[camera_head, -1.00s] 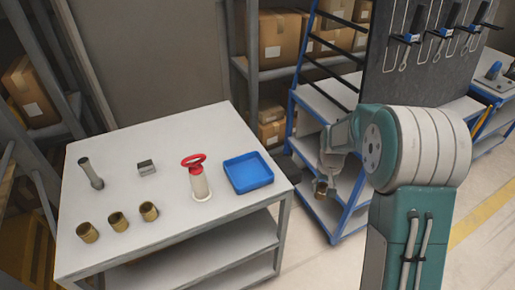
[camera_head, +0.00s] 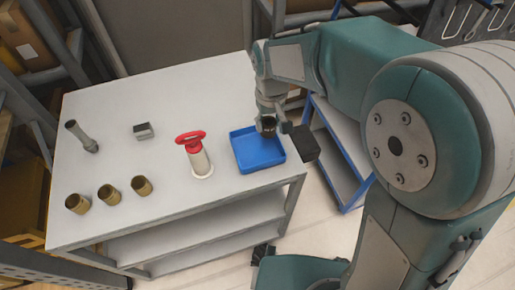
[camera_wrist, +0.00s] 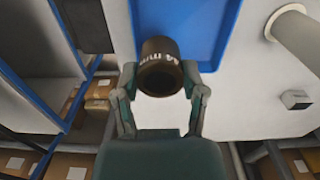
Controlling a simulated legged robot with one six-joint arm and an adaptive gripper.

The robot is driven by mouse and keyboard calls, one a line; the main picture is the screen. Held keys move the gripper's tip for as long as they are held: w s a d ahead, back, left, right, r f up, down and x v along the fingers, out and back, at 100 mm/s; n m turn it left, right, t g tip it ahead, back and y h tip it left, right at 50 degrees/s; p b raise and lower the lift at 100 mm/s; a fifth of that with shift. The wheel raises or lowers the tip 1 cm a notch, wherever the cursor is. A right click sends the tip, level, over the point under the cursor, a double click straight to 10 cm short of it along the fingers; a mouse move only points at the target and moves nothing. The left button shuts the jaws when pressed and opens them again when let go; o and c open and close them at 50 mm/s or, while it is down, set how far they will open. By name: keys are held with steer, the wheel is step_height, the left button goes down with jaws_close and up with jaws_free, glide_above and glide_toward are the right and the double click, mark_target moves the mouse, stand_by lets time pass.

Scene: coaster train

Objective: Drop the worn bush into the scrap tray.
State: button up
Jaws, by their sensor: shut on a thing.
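My gripper (camera_head: 268,120) is shut on a dark brown bush (camera_head: 268,126), held over the back right part of the blue tray (camera_head: 247,164). In the wrist view the bush (camera_wrist: 159,65) sits between both fingers, with pale lettering, partly readable as "mm", on its side. The blue tray (camera_wrist: 205,20) lies beyond the bush in that view, and the bush covers part of its edge. The tray looks empty where it shows. The height of the bush above the tray floor is hard to tell.
A white post with a red handle (camera_head: 195,153) stands left of the tray. Three brass bushes (camera_head: 110,194), a grey rod-like part (camera_head: 82,136) and a small grey block (camera_head: 144,131) are farther left on the white table (camera_head: 200,92). A blue-framed shelf (camera_head: 340,150) stands to the right.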

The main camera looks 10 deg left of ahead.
mark_target(264, 135)
steer(key=shift+s+a+r, duration=0.2)
steer(key=shift+s+a, duration=0.25)
steer(key=shift+s, duration=0.1)
steer(key=shift+f, duration=2.95)
steer(key=o, duration=1.3)
step_height(264, 135, up, 12)
steer(key=shift+w+a+f, duration=0.1)
